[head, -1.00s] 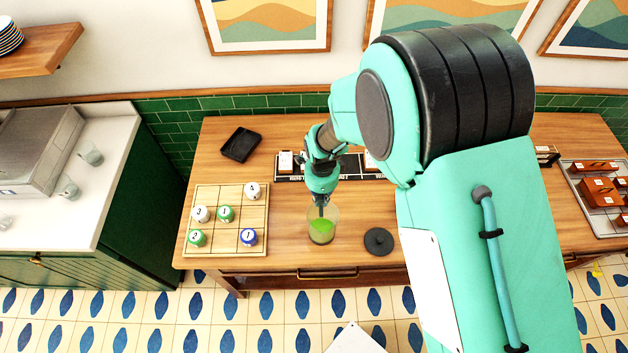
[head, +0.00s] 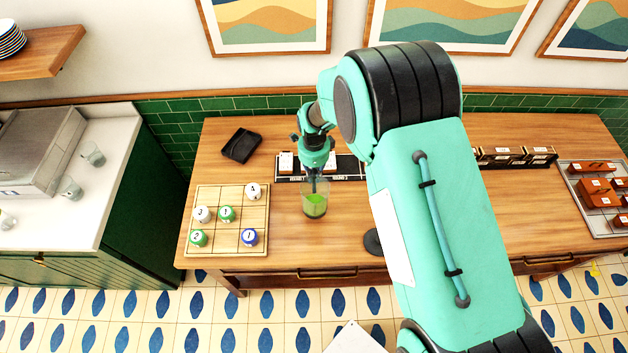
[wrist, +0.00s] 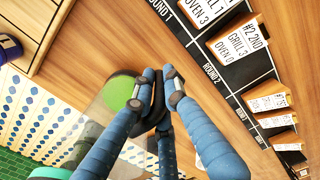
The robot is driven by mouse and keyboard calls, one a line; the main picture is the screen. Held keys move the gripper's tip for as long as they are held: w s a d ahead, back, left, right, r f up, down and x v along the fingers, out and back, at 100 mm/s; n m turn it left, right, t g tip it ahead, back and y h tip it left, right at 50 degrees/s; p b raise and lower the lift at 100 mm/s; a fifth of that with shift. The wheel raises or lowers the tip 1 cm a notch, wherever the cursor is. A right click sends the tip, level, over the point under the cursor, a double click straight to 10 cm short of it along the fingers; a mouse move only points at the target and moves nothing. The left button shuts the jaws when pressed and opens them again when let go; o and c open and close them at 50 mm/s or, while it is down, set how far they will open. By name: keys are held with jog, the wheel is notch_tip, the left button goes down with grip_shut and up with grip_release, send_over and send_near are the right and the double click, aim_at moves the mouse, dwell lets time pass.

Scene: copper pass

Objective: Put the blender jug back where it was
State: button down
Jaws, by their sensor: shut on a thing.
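The blender jug (head: 314,207) is clear with bright green contents and is upright over the wooden counter, right of the grid board. My gripper (head: 315,184) is shut on its upper rim. The wrist view shows my gripper (wrist: 155,98) closed at the jug's wall, with the green contents (wrist: 120,92) beside the fingers. I cannot tell whether the jug's bottom touches the counter. A black square piece (head: 241,145) lies at the back left of the counter. A dark round disc (head: 372,242) lies right of the jug, partly hidden by my arm.
The grid board (head: 228,190) holds several numbered round pieces. A black strip (head: 347,167) with labelled cards lies behind the jug. Small labelled boxes (head: 515,156) and a tray (head: 618,229) of reddish-brown boxes stand to the right. Bare counter (head: 285,235) lies in front.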

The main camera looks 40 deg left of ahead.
jog(key=shift+f+p, duration=0.45)
jog(key=shift+f, duration=1.35)
jog(key=c, duration=1.8)
grip_release()
jog(key=shift+o, duration=0.2)
notch_tip(320, 180, up, 12)
jog(key=shift+r+b, duration=0.1)
jog(key=shift+b, duration=0.8)
